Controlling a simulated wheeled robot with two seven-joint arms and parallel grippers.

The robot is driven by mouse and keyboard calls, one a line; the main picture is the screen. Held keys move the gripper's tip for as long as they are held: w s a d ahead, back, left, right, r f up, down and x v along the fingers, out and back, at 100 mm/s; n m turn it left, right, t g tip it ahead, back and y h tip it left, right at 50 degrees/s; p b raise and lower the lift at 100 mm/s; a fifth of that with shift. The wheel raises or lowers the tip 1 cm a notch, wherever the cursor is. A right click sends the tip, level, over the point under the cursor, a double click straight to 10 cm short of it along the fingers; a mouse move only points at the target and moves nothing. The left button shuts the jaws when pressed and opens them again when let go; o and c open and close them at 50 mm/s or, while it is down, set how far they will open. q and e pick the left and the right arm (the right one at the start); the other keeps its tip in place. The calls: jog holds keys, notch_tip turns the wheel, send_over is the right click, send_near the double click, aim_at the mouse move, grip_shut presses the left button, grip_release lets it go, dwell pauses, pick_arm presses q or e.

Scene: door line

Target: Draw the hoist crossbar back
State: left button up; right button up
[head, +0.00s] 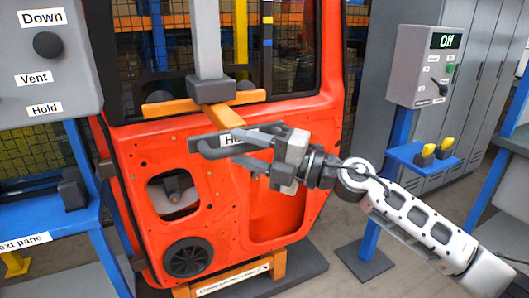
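The hoist has a grey upright post ending in a grey block (212,90), with orange arms and pads against the red door. Below it, a dark grey crossbar (218,152) runs roughly level in front of the door. A white label (233,138) starting "Ho" shows behind it, partly covered. My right gripper (262,148) reaches in from the right at the bar's right end. Its fingers look spread, one above and one below the bar. Whether they touch it is hard to tell. My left gripper is out of view.
The red door (140,150) stands on an orange stand (240,275). A grey panel (45,60) marked Down, Vent and Hold is at the upper left. A control box (425,68) reading "Off" and a blue shelf with yellow buttons (425,158) stand at right.

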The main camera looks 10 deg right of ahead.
pick_arm(q)
jog(key=b, duration=0.2)
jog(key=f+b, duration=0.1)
jog(key=b, duration=0.1)
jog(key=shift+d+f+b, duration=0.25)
jog(key=shift+b, duration=0.05)
pick_arm(e)
jog(key=v, duration=1.6)
jog(key=shift+r, duration=0.1)
jog(key=s+a+f+m+t+h+p, duration=0.15)
jog(key=f+m+t+h, duration=0.3)
jog(key=f+m, duration=0.55)
jog(key=s+f+m+t+h+p, duration=0.25)
jog(key=f+m+h, duration=0.45)
jog(key=m, duration=0.5)
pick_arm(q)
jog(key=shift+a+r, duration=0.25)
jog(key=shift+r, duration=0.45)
pick_arm(e)
jog(key=s+a+f+m+g+h, duration=0.1)
jog(key=s+a+f+m+g, duration=0.1)
jog(key=s+f, duration=0.4)
jog(key=s+a+f+m+g+h, duration=0.1)
jog(key=s+f+m+g, duration=0.3)
jog(key=f, duration=0.4)
jog(key=shift+s+a+f+m, duration=0.25)
jog(key=shift+s+a+m, duration=0.25)
jog(key=shift+s+m, duration=0.45)
